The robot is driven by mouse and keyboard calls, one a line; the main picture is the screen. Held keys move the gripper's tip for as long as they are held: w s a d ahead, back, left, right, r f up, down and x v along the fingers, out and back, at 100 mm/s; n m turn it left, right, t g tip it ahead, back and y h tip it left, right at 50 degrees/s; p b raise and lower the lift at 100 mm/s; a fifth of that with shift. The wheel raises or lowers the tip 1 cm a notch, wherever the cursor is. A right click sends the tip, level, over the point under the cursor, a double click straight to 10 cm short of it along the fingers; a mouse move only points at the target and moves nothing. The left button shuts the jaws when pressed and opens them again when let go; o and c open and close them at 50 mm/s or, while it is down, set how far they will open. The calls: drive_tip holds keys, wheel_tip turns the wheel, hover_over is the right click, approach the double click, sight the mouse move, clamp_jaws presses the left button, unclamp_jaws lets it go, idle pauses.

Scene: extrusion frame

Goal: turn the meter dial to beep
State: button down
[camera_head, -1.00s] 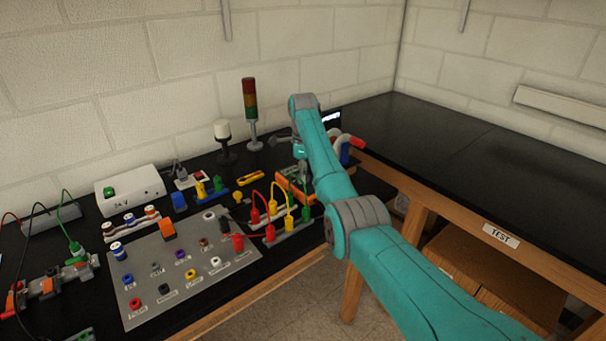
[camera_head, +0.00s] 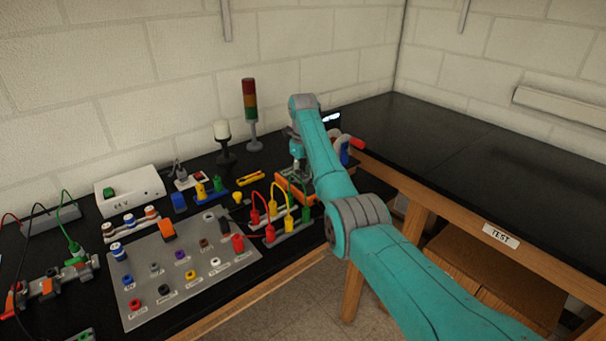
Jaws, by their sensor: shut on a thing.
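The orange-edged meter (camera_head: 282,186) lies on the black bench, partly hidden by my arm. My gripper (camera_head: 298,174) points down over it, small and partly covered by my own arm. It is shut at the meter's face, on what appears to be the dial. The dial itself, its marks and its pointer are hidden, so I cannot tell which setting it is on.
Red, yellow and green leads (camera_head: 272,205) arch up just left of my gripper. A grey socket panel (camera_head: 185,270), a white power supply (camera_head: 130,188) and a signal tower (camera_head: 251,110) stand further left. The right-hand bench (camera_head: 470,140) is mostly clear.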

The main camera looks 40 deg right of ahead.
sight(303, 176)
drive_tip(key=shift+m, duration=0.4)
drive_tip(key=c, duration=0.8)
unclamp_jaws()
drive_tip(key=shift+o, duration=0.2)
drive_tip(key=shift+r, duration=0.15)
drive_tip(key=shift+r, duration=3.6)
